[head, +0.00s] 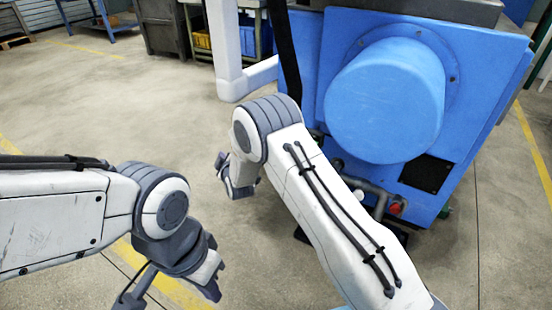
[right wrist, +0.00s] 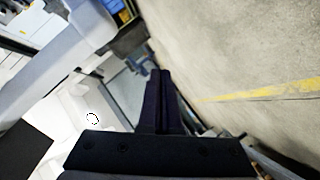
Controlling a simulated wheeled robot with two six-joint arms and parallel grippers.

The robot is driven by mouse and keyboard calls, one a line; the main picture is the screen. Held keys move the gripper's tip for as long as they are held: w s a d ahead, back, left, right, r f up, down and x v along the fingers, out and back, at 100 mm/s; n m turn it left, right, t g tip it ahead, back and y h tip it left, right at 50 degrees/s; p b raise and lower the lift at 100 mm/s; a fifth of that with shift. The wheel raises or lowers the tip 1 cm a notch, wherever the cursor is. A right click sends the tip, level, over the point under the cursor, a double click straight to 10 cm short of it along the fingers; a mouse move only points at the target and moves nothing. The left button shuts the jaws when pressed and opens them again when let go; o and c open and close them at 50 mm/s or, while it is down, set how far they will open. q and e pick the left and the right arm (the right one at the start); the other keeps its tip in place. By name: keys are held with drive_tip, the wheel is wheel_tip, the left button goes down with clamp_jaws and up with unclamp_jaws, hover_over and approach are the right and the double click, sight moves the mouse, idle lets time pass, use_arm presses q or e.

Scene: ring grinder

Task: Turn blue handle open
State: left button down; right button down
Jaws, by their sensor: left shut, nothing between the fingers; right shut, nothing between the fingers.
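The blue machine (head: 480,80) stands at the upper right of the head view, with a large blue cylinder (head: 385,100) on its front. I cannot make out a blue handle in either view. My right gripper (head: 242,190) is left of the machine, below my bent arm, partly hidden and apart from the cylinder. In the right wrist view its dark fingers (right wrist: 160,76) are together with nothing between them. My left gripper (head: 212,288) is low in the head view over the floor, shut and empty, away from the machine.
Pipes and a red knob (head: 396,207) sit under the cylinder, close to my right arm. A pale post (head: 224,50) stands left of the machine. A cabinet (head: 160,25) and shelves are at the back. The floor (head: 130,100) at left is open.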

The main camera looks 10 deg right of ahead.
drive_tip(key=w+d+f+n+t+h, duration=0.1)
drive_tip(key=w+d+f+t+h, duration=0.15)
drive_tip(key=d+f, duration=0.35)
drive_tip(key=s+d+f+n+t+h, duration=0.35)
drive_tip(key=s+d+f+t, duration=0.4)
drive_tip(key=s+d, duration=0.35)
drive_tip(key=w+d+r+b, duration=0.1)
drive_tip(key=w+r+b, duration=0.1)
drive_tip(key=w+b, duration=0.3)
drive_tip(key=w+d+r+g+b, duration=0.1)
drive_tip(key=w+r+b, duration=0.2)
drive_tip(key=w+b, duration=0.3)
drive_tip(key=shift+x, duration=1.05)
drive_tip(key=shift+d+f+m, duration=0.1)
drive_tip(key=shift+f+m, duration=0.05)
drive_tip(key=shift+m, duration=0.1)
